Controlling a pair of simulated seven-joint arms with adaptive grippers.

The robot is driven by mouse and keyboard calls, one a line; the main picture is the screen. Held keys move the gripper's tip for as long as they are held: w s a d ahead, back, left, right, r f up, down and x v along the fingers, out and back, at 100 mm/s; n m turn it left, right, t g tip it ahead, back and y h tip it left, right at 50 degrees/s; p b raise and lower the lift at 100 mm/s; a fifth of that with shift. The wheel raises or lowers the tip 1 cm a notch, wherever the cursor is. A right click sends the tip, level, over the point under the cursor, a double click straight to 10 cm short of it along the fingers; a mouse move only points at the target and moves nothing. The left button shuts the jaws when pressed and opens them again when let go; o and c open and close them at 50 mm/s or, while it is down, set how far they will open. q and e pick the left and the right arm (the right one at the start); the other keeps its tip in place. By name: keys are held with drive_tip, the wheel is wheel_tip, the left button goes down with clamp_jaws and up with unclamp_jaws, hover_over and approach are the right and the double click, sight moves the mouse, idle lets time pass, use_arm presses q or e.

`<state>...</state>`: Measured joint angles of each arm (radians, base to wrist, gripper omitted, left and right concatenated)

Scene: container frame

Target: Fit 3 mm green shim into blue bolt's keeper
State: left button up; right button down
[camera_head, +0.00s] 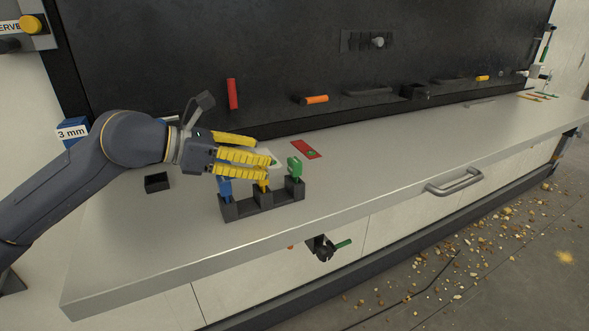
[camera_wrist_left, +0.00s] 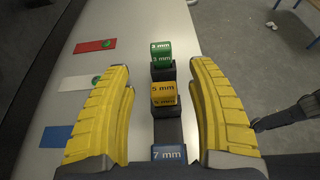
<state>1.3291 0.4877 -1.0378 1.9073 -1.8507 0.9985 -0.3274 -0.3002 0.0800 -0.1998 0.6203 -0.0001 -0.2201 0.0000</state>
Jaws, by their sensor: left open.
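My left gripper (camera_head: 264,160) is open above a dark rack (camera_head: 242,210) on the bench, its yellow fingers pointing along the row. The rack holds a green 3 mm shim (camera_head: 295,167) at its right end, a yellow 5 mm shim (camera_head: 262,187) in the middle and a blue 7 mm shim (camera_head: 224,188) at the left. In the left wrist view the green shim (camera_wrist_left: 161,53) stands beyond the fingertips, centred in the gap, and nothing is gripped. A blue block labelled 3 mm (camera_head: 72,132) is behind my left arm. I cannot make out the blue bolt's keeper. My right gripper is not visible.
A dark panel backs the bench; the right side is mostly clear.

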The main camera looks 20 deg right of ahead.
sight(290, 161)
use_arm(q)
drive_tip(key=x, duration=0.4)
drive_tip(key=shift+d, duration=0.2)
drive_tip(key=shift+x, duration=2.65)
drive_tip(key=shift+r, duration=0.1)
drive_tip(key=c, duration=1.1)
